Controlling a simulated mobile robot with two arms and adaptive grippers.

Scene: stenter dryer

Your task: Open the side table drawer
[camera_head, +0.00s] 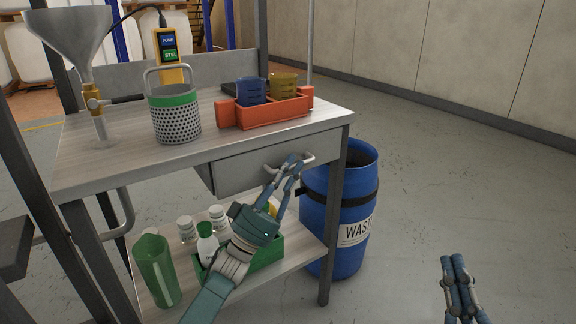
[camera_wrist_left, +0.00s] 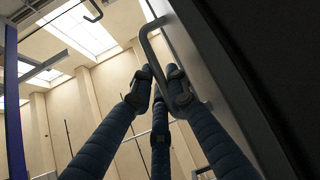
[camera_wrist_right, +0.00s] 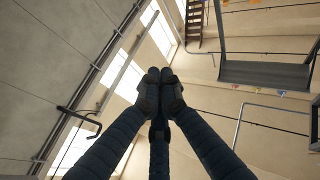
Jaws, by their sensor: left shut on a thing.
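My left gripper is shut on the handle. In the left wrist view, the handle (camera_wrist_left: 146,42) runs between the fingers (camera_wrist_left: 163,80). My right gripper (camera_head: 456,262) is away from the table at lower right; in the right wrist view its fingertips (camera_wrist_right: 160,80) meet with nothing between them.
On the tabletop stand a funnel (camera_head: 70,35), a perforated basket (camera_head: 176,122) and an orange rack (camera_head: 262,112) with cups. The lower shelf holds a green jug (camera_head: 156,270), bottles and a green crate (camera_head: 268,252). A blue waste barrel (camera_head: 335,235) stands close at right. Open floor lies further right.

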